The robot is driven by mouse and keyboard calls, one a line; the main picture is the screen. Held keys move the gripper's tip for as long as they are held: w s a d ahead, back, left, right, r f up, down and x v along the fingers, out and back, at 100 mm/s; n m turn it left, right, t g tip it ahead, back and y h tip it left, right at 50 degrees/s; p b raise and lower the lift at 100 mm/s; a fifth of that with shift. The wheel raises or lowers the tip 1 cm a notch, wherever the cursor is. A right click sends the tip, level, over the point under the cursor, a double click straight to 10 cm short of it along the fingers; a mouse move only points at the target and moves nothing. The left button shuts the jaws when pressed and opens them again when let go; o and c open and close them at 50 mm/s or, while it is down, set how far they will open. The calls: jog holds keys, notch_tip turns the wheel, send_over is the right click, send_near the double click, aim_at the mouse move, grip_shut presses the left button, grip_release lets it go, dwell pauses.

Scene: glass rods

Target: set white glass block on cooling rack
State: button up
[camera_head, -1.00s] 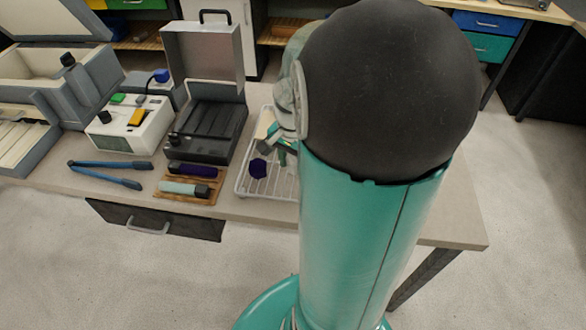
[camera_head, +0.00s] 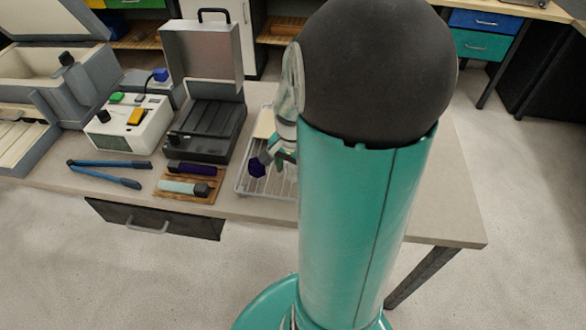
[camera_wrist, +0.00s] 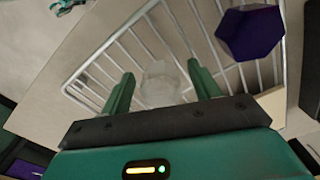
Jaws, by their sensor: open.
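The cooling rack (camera_head: 243,186) is a pale wire tray on the bench, partly hidden by my arm in the head view. Its bars (camera_wrist: 105,75) fill the middle of the wrist view. A whitish, see-through glass block (camera_wrist: 163,82) shows between and just beyond my fingers, over the rack bars; I cannot tell if it touches a finger. My gripper (camera_wrist: 161,70) is open, its two green fingers on either side of the block. In the head view my gripper (camera_head: 282,154) is above the rack, and the white block cannot be made out there.
A dark purple block (camera_head: 257,167) is on the rack, right of my fingers in the wrist view (camera_wrist: 250,35). A cream piece (camera_head: 265,122) is at the rack's far end. Left are a wooden tray (camera_head: 185,197) with two rods, an open dark case (camera_head: 208,130) and blue tongs (camera_head: 110,174).

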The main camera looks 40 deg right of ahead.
aim_at(293, 167)
notch_tip(293, 167, up, 12)
jog(key=s+a+r+n+t, duration=0.2)
jog(key=a+n, duration=0.5)
jog(key=a, duration=0.4)
jog(key=s+a+r+n+t, duration=0.2)
jog(key=a+r+n+t, duration=0.1)
jog(key=a+n, duration=0.5)
jog(key=a+r, duration=0.1)
jog(key=a, duration=0.1)
jog(key=shift+a+r+t, duration=0.3)
jog(key=shift+a+r, duration=0.05)
jog(key=shift+r, duration=0.05)
